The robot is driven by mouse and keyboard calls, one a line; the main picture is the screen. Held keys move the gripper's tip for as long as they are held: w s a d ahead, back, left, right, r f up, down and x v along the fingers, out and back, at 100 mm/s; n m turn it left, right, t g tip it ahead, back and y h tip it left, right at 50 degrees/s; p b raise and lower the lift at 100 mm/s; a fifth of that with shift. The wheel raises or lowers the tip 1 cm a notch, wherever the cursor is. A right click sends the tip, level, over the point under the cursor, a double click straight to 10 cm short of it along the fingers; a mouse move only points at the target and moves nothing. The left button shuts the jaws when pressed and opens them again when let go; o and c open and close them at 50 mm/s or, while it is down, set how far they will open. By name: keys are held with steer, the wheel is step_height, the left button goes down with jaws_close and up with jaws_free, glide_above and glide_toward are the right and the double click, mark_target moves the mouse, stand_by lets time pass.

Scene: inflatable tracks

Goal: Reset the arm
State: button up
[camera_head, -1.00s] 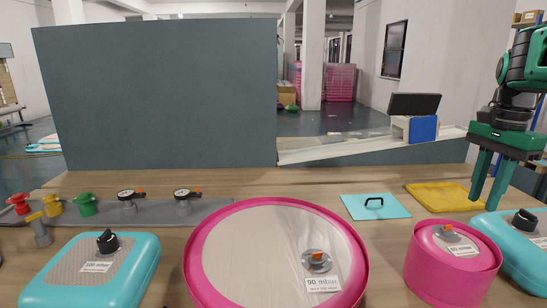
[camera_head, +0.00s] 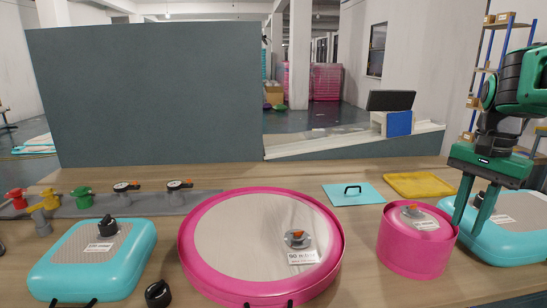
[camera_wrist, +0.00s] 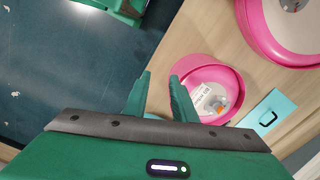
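My gripper (camera_head: 467,228) hangs fingers-down at the right of the head view, in front of the right turquoise inflatable (camera_head: 510,240) and beside the small pink round inflatable (camera_head: 415,242). In the wrist view, my gripper (camera_wrist: 160,76) has its two green fingers apart with nothing between them. The small pink inflatable (camera_wrist: 232,80) lies just beyond the right finger there. I cannot tell whether a finger touches anything.
A large pink disc (camera_head: 220,240) and a left turquoise inflatable (camera_head: 140,262) lie on the wooden table (camera_head: 370,285). A turquoise plate with handle (camera_head: 340,200) and a yellow cloth (camera_head: 420,183) lie behind. Several valves and gauges stand at left. A grey panel (camera_head: 150,95) rises at the back.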

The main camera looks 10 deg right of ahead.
steer(key=s+a+f+n, duration=0.7)
steer(key=s+f+n, duration=0.1)
steer(key=s+f, duration=0.4)
steer(key=shift+a+f, duration=0.2)
steer(key=shift+a, duration=0.05)
